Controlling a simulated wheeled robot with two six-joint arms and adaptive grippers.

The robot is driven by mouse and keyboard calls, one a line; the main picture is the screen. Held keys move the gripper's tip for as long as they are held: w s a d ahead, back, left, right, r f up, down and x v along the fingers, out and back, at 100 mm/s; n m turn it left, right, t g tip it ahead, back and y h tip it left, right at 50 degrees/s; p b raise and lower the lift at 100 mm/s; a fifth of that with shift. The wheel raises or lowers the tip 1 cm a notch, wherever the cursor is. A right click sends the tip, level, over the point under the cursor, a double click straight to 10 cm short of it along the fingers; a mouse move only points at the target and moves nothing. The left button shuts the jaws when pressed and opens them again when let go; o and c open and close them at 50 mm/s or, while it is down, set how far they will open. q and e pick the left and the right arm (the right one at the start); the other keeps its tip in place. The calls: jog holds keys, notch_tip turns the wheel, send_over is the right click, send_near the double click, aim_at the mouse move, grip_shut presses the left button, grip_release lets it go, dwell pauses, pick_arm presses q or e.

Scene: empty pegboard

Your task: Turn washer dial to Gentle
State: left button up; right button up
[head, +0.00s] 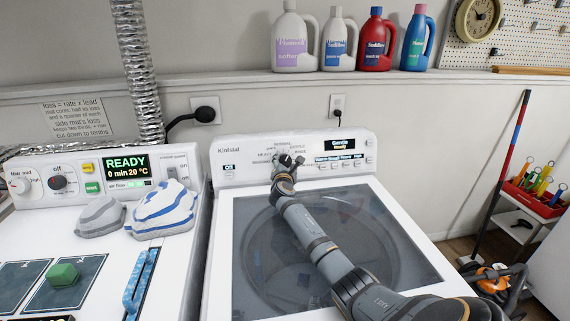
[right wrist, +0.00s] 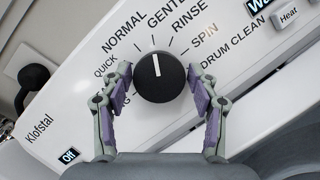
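The washer (head: 222,172) stands in the middle of the head view, with its control panel at the back. Its black dial (right wrist: 160,78) shows in the right wrist view, with a white pointer line aimed up near the NORMAL and GENTLE labels. The washer's display (head: 341,145) reads Gentle. My right gripper (head: 287,163) is at the dial; it also shows in the right wrist view (right wrist: 163,92). Its purple-padded fingers are open, one on each side of the dial, with narrow gaps visible. My left gripper is out of view.
Left of the washer is another machine whose display (head: 126,163) reads READY, with folded cloths (head: 162,210) and a green block (head: 63,274) on top. Several detergent bottles (head: 338,42) stand on the ledge behind. The washer lid (head: 400,265) is clear except under my arm.

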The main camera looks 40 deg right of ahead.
jog(key=shift+o, duration=0.8)
jog(key=shift+r, duration=0.25)
notch_tip(320, 180, up, 9)
jog(key=shift+r, duration=0.2)
